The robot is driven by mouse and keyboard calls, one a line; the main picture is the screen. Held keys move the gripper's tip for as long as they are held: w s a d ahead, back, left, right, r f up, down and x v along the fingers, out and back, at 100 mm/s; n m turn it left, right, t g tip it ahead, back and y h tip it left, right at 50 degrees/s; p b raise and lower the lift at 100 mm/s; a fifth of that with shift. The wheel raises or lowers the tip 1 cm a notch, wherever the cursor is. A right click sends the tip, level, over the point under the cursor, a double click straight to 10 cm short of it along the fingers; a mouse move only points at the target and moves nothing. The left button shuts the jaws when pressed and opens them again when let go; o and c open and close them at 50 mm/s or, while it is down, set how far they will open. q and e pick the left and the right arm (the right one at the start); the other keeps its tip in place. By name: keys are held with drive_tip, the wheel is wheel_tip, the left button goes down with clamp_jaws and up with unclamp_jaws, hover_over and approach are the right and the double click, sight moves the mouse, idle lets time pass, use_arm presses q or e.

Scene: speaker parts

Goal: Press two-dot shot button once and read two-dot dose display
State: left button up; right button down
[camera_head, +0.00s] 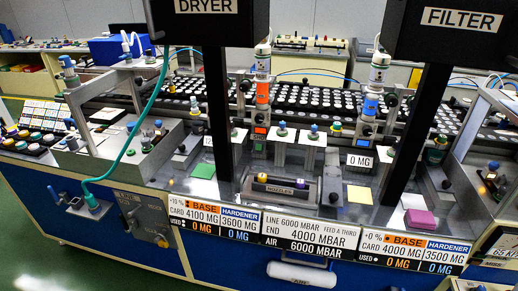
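A small lit orange display (260,130) sits below the left dispenser. A small blue display (366,132) sits below the right one. A white plate (359,161) reading "0 MG" is at the right dispenser's foot. Dot marks are too small to make out, so I cannot tell which button or display is the two-dot one. Neither gripper is in view.
Black posts carrying the DRYER sign (207,7) and FILTER sign (461,19) block part of the view. Printed panels (213,218) line the bench front. A teal hose (126,150) hangs at left. Green, yellow (359,194) and pink pads lie on the bench.

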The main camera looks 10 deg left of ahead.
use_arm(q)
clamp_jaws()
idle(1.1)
